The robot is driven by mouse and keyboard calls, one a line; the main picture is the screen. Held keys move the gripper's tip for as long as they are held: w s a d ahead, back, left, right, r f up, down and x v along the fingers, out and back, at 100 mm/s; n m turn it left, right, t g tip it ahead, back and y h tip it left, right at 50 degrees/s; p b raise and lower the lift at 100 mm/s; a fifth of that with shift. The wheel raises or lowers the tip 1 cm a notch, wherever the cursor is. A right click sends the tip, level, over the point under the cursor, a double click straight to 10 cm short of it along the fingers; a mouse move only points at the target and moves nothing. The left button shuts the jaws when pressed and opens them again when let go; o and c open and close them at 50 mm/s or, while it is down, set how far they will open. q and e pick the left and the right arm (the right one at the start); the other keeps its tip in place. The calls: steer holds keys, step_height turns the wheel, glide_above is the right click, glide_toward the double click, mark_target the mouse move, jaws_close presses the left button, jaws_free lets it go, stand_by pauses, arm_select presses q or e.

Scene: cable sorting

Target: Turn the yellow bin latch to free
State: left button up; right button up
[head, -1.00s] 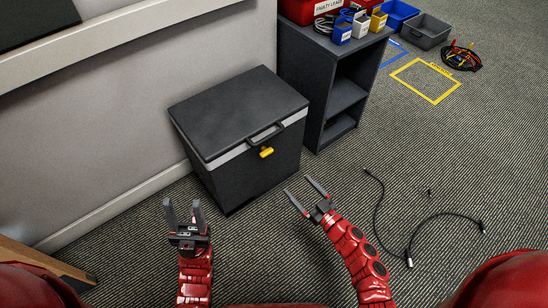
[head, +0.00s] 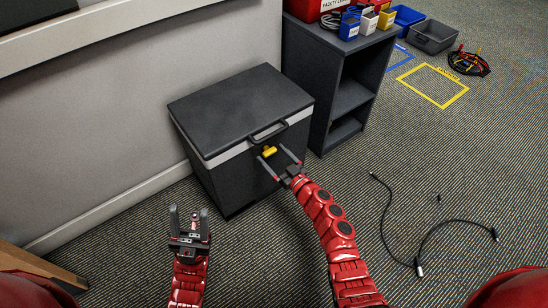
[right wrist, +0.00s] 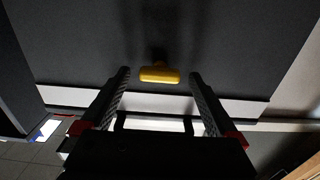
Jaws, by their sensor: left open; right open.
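The yellow latch (head: 269,151) sits on the front of the dark grey bin (head: 238,176), just below the lid's handle. In the right wrist view the latch shows between and just beyond the fingertips of my right gripper (right wrist: 159,75), with gaps on both sides. My left gripper (head: 188,211) is open and empty, low in front of the bin's left side.
A dark shelf unit (head: 346,95) stands right of the bin, with small boxes on top. A black cable (head: 386,215) lies on the carpet at right. A blue bin (head: 407,18), a grey bin (head: 433,37) and a yellow floor outline (head: 433,86) are farther back.

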steer(key=c, duration=1.4)
